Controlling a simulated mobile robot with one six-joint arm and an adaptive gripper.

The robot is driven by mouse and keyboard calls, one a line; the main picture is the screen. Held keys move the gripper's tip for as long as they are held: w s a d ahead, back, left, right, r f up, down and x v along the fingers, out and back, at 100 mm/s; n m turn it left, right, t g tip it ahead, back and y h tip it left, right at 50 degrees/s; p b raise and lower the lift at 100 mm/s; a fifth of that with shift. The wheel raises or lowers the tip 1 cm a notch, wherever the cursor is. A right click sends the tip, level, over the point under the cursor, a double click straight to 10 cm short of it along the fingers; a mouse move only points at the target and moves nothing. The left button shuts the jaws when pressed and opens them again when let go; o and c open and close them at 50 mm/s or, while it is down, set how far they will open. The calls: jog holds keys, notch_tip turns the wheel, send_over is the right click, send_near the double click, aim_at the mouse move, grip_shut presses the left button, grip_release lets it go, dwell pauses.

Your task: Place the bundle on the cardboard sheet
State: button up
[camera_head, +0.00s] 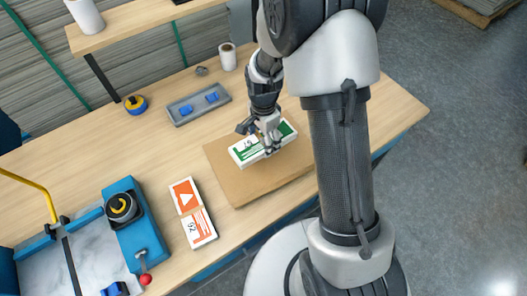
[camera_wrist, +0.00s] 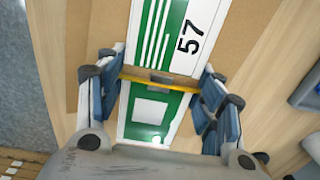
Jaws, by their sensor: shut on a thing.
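The bundle (camera_head: 247,152) is a white and green pack marked 57, with a yellow band across its middle in the wrist view (camera_wrist: 165,45). It is over the cardboard sheet (camera_head: 235,190), a brown sheet on the wooden table; I cannot tell whether it touches the sheet. My gripper (camera_head: 266,140) is over the bundle, with its fingers on both sides of it, shut on it. In the wrist view the fingers (camera_wrist: 160,95) flank the bundle near the band. The cardboard (camera_wrist: 225,25) shows beside the bundle there.
An orange and white pack (camera_head: 193,213) marked 62 lies left of the cardboard. A grey tray (camera_head: 178,120) with blue pieces, a yellow and blue tape roll (camera_head: 136,104) and a white roll (camera_head: 228,57) stand behind. A blue machine (camera_head: 135,235) with a red-knobbed lever is at lower left.

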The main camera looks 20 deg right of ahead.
aim_at(263, 150)
jog(key=shift+f+b, duration=0.8)
jog(key=shift+f, duration=2.05)
jog(key=shift+f, duration=0.1)
jog(key=o, duration=1.3)
jog(key=shift+c, duration=0.2)
notch_tip(263, 150, up, 12)
jog(key=p, duration=0.4)
jog(key=s+r+n+t, duration=0.2)
jog(key=s+r+n, duration=0.3)
jog(key=r, duration=0.5)
jog(key=s+r+n+t, duration=0.1)
jog(key=s+r+n, duration=0.3)
jog(key=s+r, duration=0.45)
jog(key=s+r+n+t, duration=0.1)
jog(key=s+r+n, duration=0.3)
jog(key=s, duration=0.4)
jog(key=shift+d+n+t, duration=0.25)
jog(key=shift+n+t, duration=0.05)
jog(key=shift+n, duration=0.4)
